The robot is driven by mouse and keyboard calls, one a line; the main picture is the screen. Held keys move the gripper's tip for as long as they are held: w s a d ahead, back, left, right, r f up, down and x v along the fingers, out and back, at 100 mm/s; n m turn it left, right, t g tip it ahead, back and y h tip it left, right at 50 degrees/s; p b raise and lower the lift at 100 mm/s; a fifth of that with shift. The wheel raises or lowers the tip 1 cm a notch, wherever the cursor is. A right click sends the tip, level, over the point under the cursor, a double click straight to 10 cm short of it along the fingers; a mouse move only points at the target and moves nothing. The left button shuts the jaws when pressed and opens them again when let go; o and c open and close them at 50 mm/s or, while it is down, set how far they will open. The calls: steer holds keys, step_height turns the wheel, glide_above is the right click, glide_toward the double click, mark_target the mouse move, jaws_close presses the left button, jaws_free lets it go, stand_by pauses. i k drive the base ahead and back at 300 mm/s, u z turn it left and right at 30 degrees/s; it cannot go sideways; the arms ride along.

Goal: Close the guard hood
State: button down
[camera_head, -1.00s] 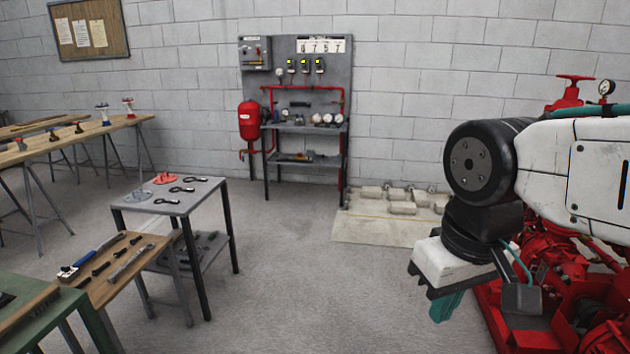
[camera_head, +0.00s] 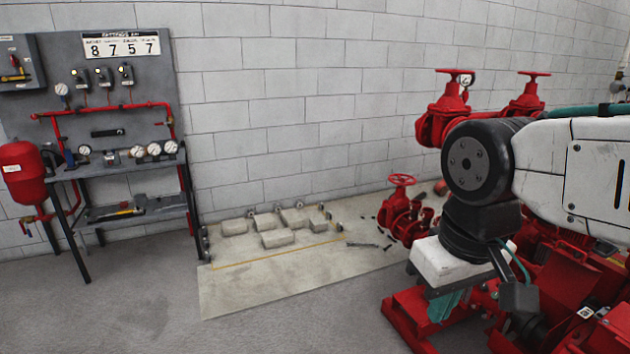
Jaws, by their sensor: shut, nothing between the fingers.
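The red pumpset (camera_head: 412,318) stands at the right, partly hidden behind my arm. I cannot make out the guard hood for certain; a red box-like part (camera_head: 560,270) shows below my arm. My gripper (camera_head: 443,306), with teal fingers, hangs below the wrist and points down. It is shut and empty, in front of the pumpset's red base in this view. Whether it touches anything cannot be told.
Red valves with handwheels (camera_head: 447,108) stand behind my arm. A pale slab (camera_head: 250,285) with several grey blocks lies by the wall. A gauge panel (camera_head: 105,75) and grey bench (camera_head: 130,213) stand left. The grey floor (camera_head: 150,310) at front left is clear.

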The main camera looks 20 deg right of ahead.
mark_target(570, 281)
steer(key=z, duration=1.1)
steer(key=i, duration=1.1)
steer(key=z, duration=1)
